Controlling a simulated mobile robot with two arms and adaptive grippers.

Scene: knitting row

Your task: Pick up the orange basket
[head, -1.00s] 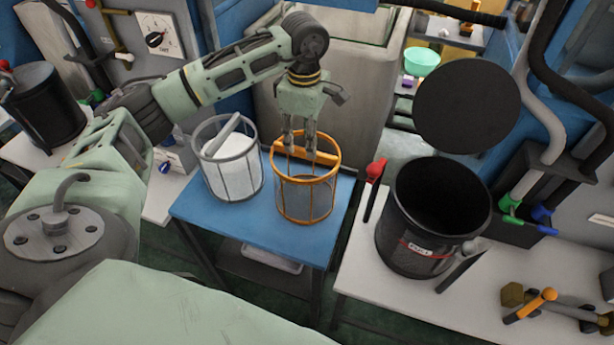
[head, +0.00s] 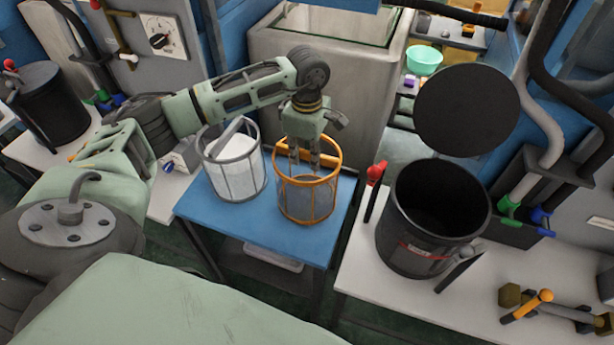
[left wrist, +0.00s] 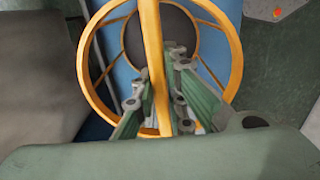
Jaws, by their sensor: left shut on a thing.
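The orange basket (head: 305,203), a round mesh basket with an orange frame, stands upright on the blue table (head: 250,225). My left gripper (head: 304,163) comes down from above at the basket's top, its fingers reaching inside the rim. In the left wrist view, the orange handle bar of the basket (left wrist: 152,40) runs between the fingers of the left gripper (left wrist: 162,100), which is shut on it. The fingertips partly hide the handle and the inside. My right gripper is in no view.
A grey-framed basket with white contents (head: 234,170) stands close on the left on the same table. A black open drum (head: 430,225) with a raised round lid (head: 470,108) is on the right. A grey tank (head: 335,80) is behind. The table's front part is clear.

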